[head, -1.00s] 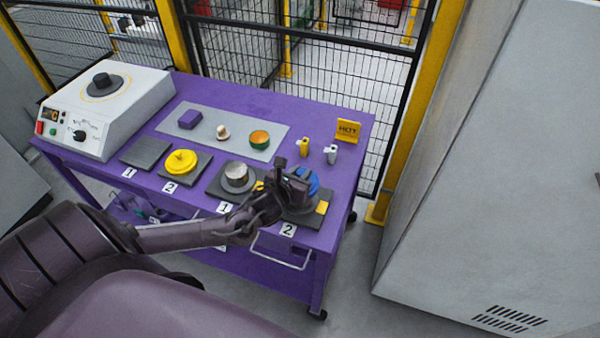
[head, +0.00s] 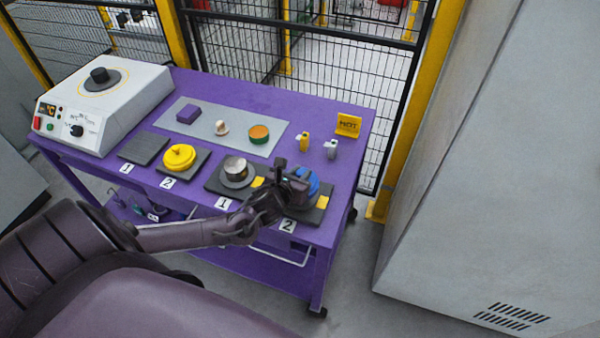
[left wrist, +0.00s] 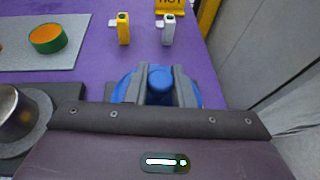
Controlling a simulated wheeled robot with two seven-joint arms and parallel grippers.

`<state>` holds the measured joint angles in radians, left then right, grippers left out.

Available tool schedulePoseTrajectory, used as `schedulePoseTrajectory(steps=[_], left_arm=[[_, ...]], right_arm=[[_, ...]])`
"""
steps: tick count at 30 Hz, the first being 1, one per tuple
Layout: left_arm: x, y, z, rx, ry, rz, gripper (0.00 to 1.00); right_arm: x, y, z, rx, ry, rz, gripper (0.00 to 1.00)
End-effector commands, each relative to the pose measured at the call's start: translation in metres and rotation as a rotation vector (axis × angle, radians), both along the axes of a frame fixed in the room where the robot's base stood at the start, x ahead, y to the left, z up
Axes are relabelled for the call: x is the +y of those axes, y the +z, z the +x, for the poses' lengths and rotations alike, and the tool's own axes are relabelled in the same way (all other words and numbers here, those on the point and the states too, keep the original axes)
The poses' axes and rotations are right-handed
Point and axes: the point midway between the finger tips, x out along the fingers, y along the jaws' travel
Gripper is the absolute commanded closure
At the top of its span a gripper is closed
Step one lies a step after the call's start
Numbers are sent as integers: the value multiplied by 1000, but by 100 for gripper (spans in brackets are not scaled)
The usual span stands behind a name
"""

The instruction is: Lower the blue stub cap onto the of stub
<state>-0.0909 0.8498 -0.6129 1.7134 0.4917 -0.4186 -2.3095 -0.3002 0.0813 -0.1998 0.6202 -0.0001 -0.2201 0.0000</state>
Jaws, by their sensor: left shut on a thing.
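The blue stub cap (head: 311,178) is over the dark base plate marked 2 at the right front of the purple table. My left gripper (head: 294,178) is shut on it. In the left wrist view the two fingers (left wrist: 160,86) stand on either side of the cap's blue knob (left wrist: 160,78), with the wide blue cap (left wrist: 126,88) below. The stub under the cap is hidden, so I cannot tell whether they touch. A bare metal stub (head: 236,168) stands on the base marked 1. My right gripper is not in view.
A yellow cap (head: 180,156) sits on a dark plate to the left. A yellow tool (head: 302,142), a grey tool (head: 330,148) and a HOT sign (head: 348,124) stand behind the cap. A white heater (head: 105,105) stands at the far left.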

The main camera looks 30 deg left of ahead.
Motion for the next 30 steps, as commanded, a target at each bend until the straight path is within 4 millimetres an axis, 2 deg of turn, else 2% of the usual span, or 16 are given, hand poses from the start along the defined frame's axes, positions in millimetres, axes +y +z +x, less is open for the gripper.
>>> schedulePoseTrajectory(steps=[13,14,19,30], left_arm=[[0,-12,0,-1,0,0,100],[0,-12,0,-1,0,-1,77],[0,-11,0,-1,0,0,55],[-1,-10,-6,1,-2,1,53]], right_arm=[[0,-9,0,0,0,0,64],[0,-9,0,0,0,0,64],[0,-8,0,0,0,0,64],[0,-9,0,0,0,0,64]])
